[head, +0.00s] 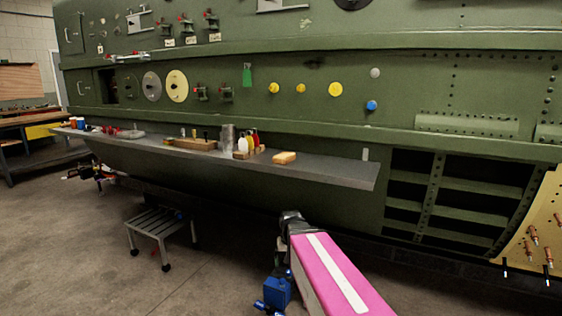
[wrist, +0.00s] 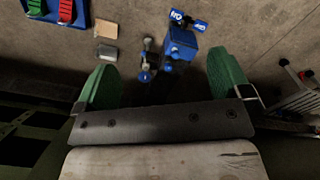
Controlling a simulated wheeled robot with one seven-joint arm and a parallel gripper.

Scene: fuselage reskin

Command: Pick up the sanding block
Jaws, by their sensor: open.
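A tan-orange block (head: 284,157) lies on the grey shelf along the green fuselage, towards the shelf's right end. It looks like the sanding block, but it is too small to be sure. My gripper (wrist: 165,80) shows in the wrist view with its two green fingers wide apart and nothing between them. It faces down to the floor, away from the shelf. In the head view my pink arm reaches in from the bottom, below and right of the block; the gripper's fingers cannot be made out there. The block cannot be made out in the wrist view.
Bottles and a metal cup (head: 228,136) stand left of the block on the shelf (head: 335,173). A wooden tray (head: 195,145) is further left. A step stool (head: 160,228) stands on the floor. Two small flat pieces (wrist: 107,50) lie near a blue tray (wrist: 48,17).

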